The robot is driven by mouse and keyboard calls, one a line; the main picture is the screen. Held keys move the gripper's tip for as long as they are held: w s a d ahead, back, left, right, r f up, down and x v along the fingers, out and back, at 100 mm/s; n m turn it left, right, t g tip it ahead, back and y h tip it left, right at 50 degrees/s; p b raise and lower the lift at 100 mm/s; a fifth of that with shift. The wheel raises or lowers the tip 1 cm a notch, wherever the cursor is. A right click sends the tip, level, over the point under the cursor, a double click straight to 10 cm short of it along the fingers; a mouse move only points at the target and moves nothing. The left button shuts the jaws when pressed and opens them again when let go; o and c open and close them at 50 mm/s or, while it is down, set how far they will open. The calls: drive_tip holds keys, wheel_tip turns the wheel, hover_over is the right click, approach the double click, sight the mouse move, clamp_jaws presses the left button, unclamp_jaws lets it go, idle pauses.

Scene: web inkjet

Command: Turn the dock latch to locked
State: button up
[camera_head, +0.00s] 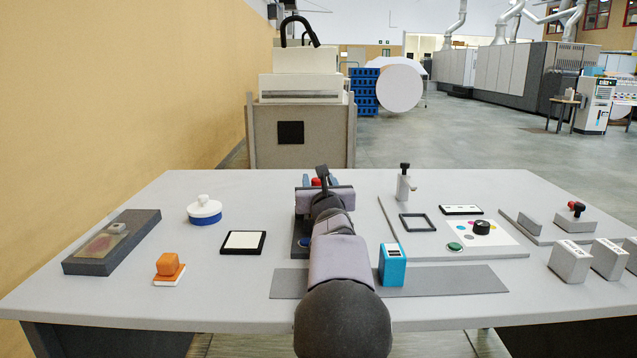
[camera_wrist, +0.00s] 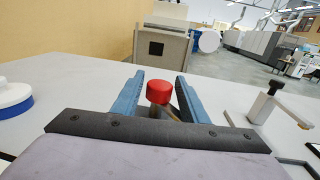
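A red-capped knob (camera_wrist: 158,93) stands between my gripper's two blue fingers in the wrist view, with a brownish-grey part below it. In the head view only a bit of its red top (camera_head: 316,182) shows past my arm. My gripper (camera_wrist: 160,80) is open; narrow gaps show between the knob and both fingers. A dark base (camera_head: 299,240) with a blue button lies under my arm and is mostly hidden. I cannot tell for sure which part is the dock latch, or its locked mark; the red knob is one candidate.
A white post with a black knob and brass lever (camera_head: 404,184) stands to the right, on a grey panel (camera_head: 500,250). A blue box (camera_head: 392,265) stands close to my arm. A blue-white round pot (camera_head: 204,211) and a black-framed pad (camera_head: 243,242) are left. Grey blocks (camera_head: 570,262) stand far right.

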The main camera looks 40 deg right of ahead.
sight(319, 183)
drive_tip(key=shift+o, duration=0.2)
drive_tip(key=shift+s+a, duration=0.1)
drive_tip(key=shift+b+v, duration=0.55)
drive_tip(key=shift+v, duration=2.95)
